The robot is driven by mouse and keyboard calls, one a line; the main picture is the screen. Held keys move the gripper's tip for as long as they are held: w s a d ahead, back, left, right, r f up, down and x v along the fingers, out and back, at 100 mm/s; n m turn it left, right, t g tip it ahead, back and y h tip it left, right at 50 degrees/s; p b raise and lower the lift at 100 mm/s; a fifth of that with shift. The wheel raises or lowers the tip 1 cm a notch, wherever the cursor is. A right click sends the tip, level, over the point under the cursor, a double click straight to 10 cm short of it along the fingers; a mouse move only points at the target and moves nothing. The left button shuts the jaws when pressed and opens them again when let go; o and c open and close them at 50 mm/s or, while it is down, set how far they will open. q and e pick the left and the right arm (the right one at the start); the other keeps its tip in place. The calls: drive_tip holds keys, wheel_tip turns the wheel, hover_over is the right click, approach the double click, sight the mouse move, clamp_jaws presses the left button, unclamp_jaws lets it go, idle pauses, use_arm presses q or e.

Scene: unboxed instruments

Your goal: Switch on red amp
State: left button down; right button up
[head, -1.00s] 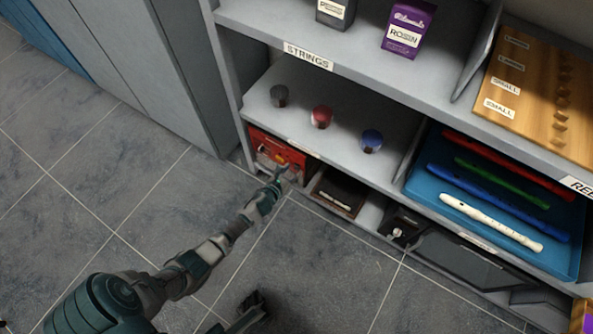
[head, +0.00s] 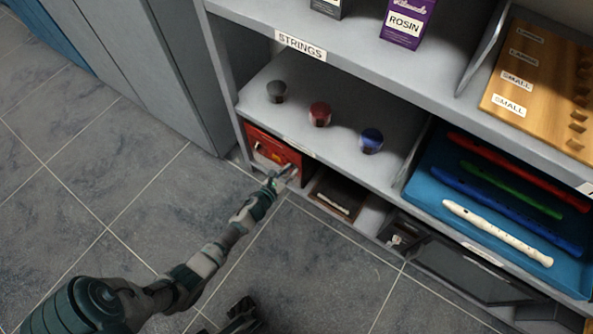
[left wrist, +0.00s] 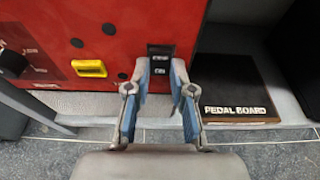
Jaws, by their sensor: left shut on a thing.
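The red amp (head: 260,143) stands on the bottom shelf at the left end of the rack. In the left wrist view its red front (left wrist: 105,25) fills the upper left, with a black switch (left wrist: 160,55), a yellow part (left wrist: 90,68) and a black knob (left wrist: 12,64). My left gripper (head: 290,170) is at the amp's lower right front. In the left wrist view my left gripper (left wrist: 161,70) has a finger on each side of the black switch and is shut on it. A dark part, likely my right gripper (head: 240,312), shows at the bottom edge; its jaws are unclear.
A pedal board (left wrist: 235,85) lies right of the amp. Above are grey, red and blue round items on a shelf (head: 300,95). A blue tray (head: 415,185) of recorders is at right. The tiled floor (head: 330,270) in front is clear.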

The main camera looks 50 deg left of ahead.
use_arm(q)
drive_tip(key=shift+a+f, duration=0.2)
drive_tip(key=shift+f, duration=0.1)
drive_tip(key=shift+w+r+t, duration=0.15)
drive_tip(key=shift+r+t, duration=0.15)
drive_tip(key=shift+t, duration=0.1)
drive_tip(key=shift+d+f+t+y, duration=0.1)
drive_tip(key=shift+f+t+y, duration=0.1)
drive_tip(key=shift+t+y, duration=0.1)
drive_tip(key=shift+f, duration=0.1)
drive_tip(key=c, duration=1)
unclamp_jaws()
drive_tip(key=shift+s, duration=0.2)
drive_tip(key=shift+d, duration=0.1)
drive_tip(key=shift+s, duration=0.35)
drive_tip(key=v, duration=1.1)
drive_tip(key=shift+s, duration=0.1)
